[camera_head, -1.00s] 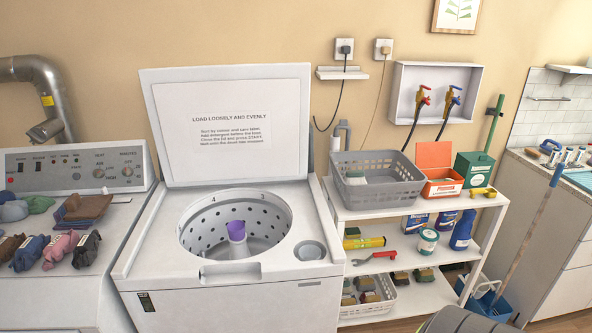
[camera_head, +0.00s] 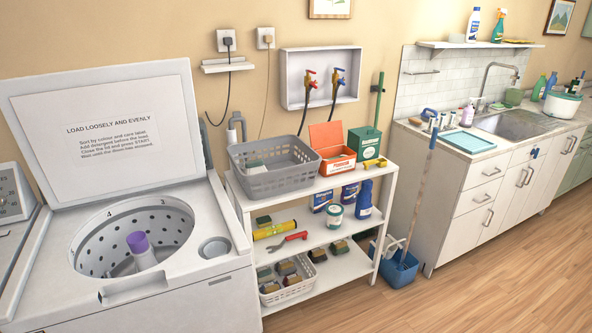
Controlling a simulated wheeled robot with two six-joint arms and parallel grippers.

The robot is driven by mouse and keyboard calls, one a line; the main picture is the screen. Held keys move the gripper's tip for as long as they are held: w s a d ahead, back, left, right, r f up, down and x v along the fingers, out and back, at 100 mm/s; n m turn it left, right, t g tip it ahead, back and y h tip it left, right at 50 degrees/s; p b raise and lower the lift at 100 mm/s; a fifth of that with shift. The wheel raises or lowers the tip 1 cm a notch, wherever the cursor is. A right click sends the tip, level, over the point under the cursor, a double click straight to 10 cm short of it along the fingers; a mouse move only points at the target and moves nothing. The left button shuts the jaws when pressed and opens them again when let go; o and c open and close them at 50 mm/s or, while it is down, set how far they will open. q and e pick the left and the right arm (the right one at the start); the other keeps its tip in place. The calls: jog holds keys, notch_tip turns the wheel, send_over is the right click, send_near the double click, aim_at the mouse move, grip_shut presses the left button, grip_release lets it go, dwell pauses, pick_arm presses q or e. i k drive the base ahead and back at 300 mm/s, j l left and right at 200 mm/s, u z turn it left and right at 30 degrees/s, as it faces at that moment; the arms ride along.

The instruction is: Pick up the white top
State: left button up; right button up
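I see no white top in this view. A top-loading washing machine (camera_head: 178,282) stands at the left with its lid (camera_head: 110,120) up, and its drum (camera_head: 165,226) shows a purple-capped agitator (camera_head: 138,242) and no clothing. A grey basket (camera_head: 275,180) on the shelf unit holds a sponge-like item and something pale that I cannot make out. Neither of my grippers is in view.
A white shelf unit (camera_head: 330,186) with bottles, tins and a lower basket (camera_head: 287,290) stands right of the washer. A blue bucket (camera_head: 400,270) with a mop is beside it. A sink counter (camera_head: 480,150) runs along the right. The wooden floor (camera_head: 480,280) in front is clear.

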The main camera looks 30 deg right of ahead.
aim_at(255, 166)
jog(key=z, duration=0.7)
jog(key=i+l+u, duration=0.2)
jog(key=i+l, duration=0.6)
jog(key=l, duration=0.15)
